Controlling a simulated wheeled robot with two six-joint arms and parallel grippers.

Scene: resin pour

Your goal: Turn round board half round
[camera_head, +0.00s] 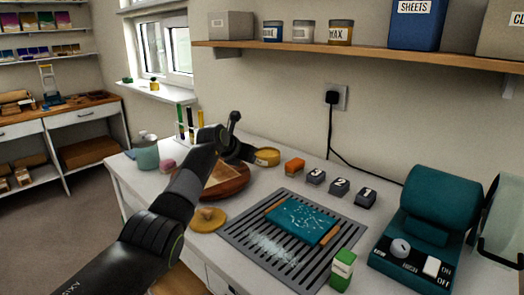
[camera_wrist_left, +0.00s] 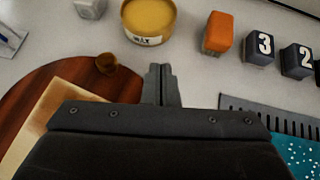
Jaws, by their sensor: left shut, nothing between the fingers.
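The round board (camera_head: 237,184) is a dark reddish-brown wooden disc on the white table, partly hidden behind my left arm in the head view. In the left wrist view the board (camera_wrist_left: 42,82) fills the left side, with a tan rectangular piece (camera_wrist_left: 62,112) lying on it. A small brown knob (camera_wrist_left: 106,63) stands at its edge. My left gripper (camera_wrist_left: 161,68) is shut and empty, with its fingertips just right of the board's edge and short of the yellow wax tin. In the head view the left gripper (camera_head: 250,155) hangs over the board's far side. My right gripper is not in view.
The wax tin (camera_head: 267,156), an orange block (camera_head: 294,166) and numbered dark blocks (camera_head: 340,187) stand behind the board. A slotted grey mat (camera_head: 262,258) with a teal slab (camera_head: 301,220) lies to the right. A yellow round piece (camera_head: 207,219) lies in front. A teal cup (camera_head: 146,156) stands left.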

